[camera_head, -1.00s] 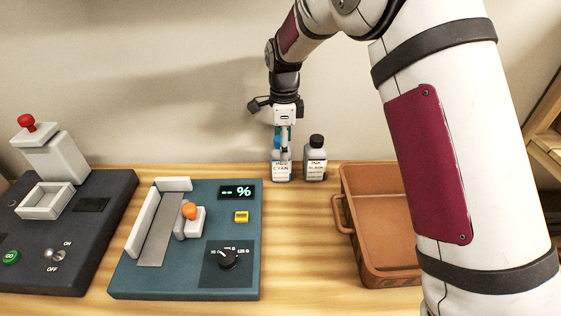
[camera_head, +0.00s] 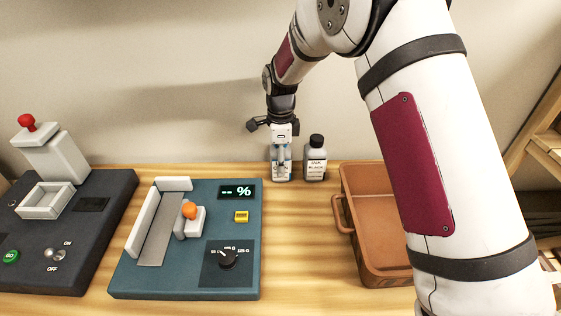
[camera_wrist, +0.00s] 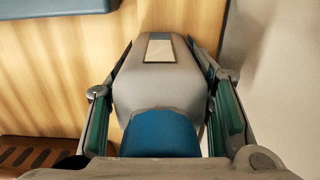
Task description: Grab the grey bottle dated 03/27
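A bottle with a white label (camera_head: 282,177) stands at the back of the table, mostly covered by my gripper (camera_head: 281,160) in the head view. In the wrist view this bottle (camera_wrist: 160,88) is grey with a blue cap (camera_wrist: 160,133), between my two fingers. The fingers are open, one on each side, with narrow gaps beside the bottle. A second grey bottle (camera_head: 316,160) with a black cap and a label reading INK BLACK stands just right of it. No date is readable on either bottle.
A brown bin (camera_head: 344,180) stands to the right of the bottles. A teal device (camera_head: 180,285) with a dial and a dark device (camera_head: 100,205) with a red-knobbed lever are to the left. The wall is close behind the bottles.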

